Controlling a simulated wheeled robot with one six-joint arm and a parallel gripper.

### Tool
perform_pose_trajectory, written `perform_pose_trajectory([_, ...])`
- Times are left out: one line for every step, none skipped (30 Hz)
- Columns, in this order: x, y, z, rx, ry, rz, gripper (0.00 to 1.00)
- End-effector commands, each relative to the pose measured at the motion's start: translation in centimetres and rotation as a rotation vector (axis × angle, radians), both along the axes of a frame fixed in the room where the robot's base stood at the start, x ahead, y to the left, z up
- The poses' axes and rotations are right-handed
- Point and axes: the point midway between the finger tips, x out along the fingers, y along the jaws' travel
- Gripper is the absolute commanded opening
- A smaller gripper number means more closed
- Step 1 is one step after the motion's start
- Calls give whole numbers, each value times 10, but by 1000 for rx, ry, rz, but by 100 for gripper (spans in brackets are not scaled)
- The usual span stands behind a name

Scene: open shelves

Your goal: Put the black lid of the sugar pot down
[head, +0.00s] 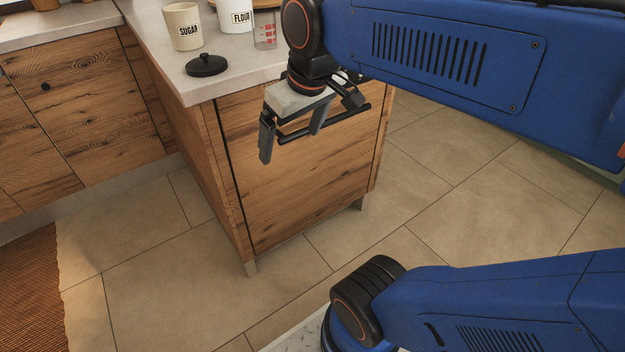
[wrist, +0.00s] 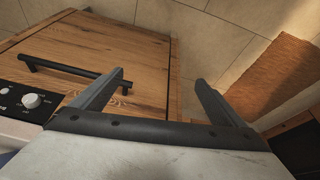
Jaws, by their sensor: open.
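The black lid (head: 206,66), round with a small knob on top, lies flat on the light countertop near its front left corner in the head view. The cream sugar pot (head: 184,30), marked SUGAR, stands upright just behind it with no lid on it. My gripper (head: 291,143) is open and empty, in front of the wooden cabinet face below the counter's edge, to the right of and lower than the lid. In the wrist view the two fingers (wrist: 160,82) stand wide apart with nothing between them. The lid and the pot do not show there.
A white flour pot (head: 234,14) and a clear measuring cup with red marks (head: 265,32) stand right of the sugar pot. A dark bar handle (wrist: 70,70) crosses the wooden front near my fingers. An orange-brown rug (head: 30,295) lies on the tiled floor.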

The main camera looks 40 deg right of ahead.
Motion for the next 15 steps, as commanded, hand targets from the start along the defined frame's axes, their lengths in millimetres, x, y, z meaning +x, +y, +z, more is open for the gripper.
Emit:
perform_pose_trajectory([-15, -2, -17, 5, -11, -26, 94])
perform_pose_trajectory([-22, -3, -27, 9, -17, -42, 94])
perform_pose_trajectory([-30, -4, -38, 13, -25, -63, 94])
perform_pose_trajectory([-35, -5, -47, 16, -31, -75, 94])
perform_pose_trajectory([-41, -5, -54, 19, -36, -89, 94])
perform_pose_trajectory([-46, -6, -63, 22, -41, -102, 94])
perform_pose_trajectory([-50, -7, -68, 25, -46, -111, 94])
perform_pose_trajectory([-53, -7, -73, 27, -48, -119, 94])
perform_pose_trajectory([-56, -7, -78, 28, -52, -126, 94])
perform_pose_trajectory([-57, -7, -80, 31, -55, -131, 94])
perform_pose_trajectory([-59, -8, -82, 31, -56, -135, 94])
perform_pose_trajectory([-60, -8, -84, 32, -57, -138, 94])
perform_pose_trajectory([-60, -8, -85, 33, -58, -139, 94])
perform_pose_trajectory([-60, -8, -85, 33, -58, -140, 94])
perform_pose_trajectory([-60, -8, -86, 33, -58, -140, 94])
